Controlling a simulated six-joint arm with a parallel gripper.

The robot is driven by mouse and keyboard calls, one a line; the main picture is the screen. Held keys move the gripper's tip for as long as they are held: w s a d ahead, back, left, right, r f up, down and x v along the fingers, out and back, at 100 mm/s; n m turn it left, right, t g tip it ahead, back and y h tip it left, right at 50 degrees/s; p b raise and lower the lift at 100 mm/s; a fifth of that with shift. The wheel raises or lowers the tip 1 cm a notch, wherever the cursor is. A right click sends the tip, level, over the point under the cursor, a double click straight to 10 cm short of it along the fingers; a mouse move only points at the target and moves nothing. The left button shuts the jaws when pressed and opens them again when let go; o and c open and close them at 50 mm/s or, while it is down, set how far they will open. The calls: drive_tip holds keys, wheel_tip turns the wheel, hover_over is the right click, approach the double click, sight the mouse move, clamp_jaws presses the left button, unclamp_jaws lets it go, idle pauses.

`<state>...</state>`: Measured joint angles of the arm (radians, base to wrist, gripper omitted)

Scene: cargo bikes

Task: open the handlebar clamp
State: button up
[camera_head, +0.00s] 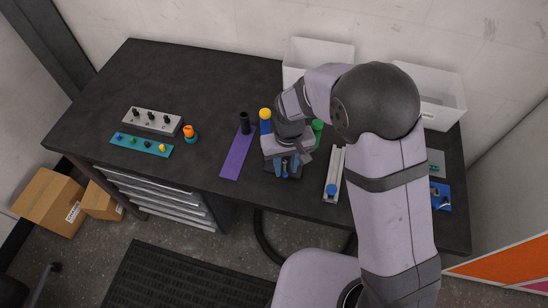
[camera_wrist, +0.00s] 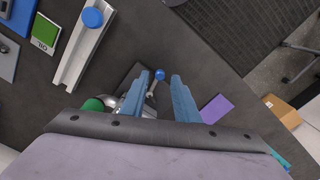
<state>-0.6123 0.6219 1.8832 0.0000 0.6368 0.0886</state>
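The handlebar clamp is mostly hidden under my gripper. In the wrist view its metal lever (camera_wrist: 151,92) ends in a blue ball knob (camera_wrist: 159,74) and stands over a dark base plate (camera_wrist: 131,76). My gripper (camera_wrist: 161,80) is open, with one blue finger on each side of the lever and knob. I see a gap on the knob's right; whether the left finger touches the lever cannot be told. In the head view my gripper (camera_head: 286,172) points down over the clamp near the table's front edge.
A light rail with a blue knob (camera_head: 332,190) lies right of my gripper. A purple strip (camera_head: 238,155) with a black cylinder (camera_head: 244,122) lies left. A green cylinder (camera_head: 317,128) and a yellow-topped piece (camera_head: 265,114) stand close behind. White bins (camera_head: 320,52) stand at the back.

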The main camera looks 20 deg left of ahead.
sight(286, 174)
drive_tip(key=shift+r, duration=0.6)
drive_tip(key=shift+p, duration=0.3)
drive_tip(key=shift+r+p, duration=1.25)
drive_tip(key=shift+r, duration=0.25)
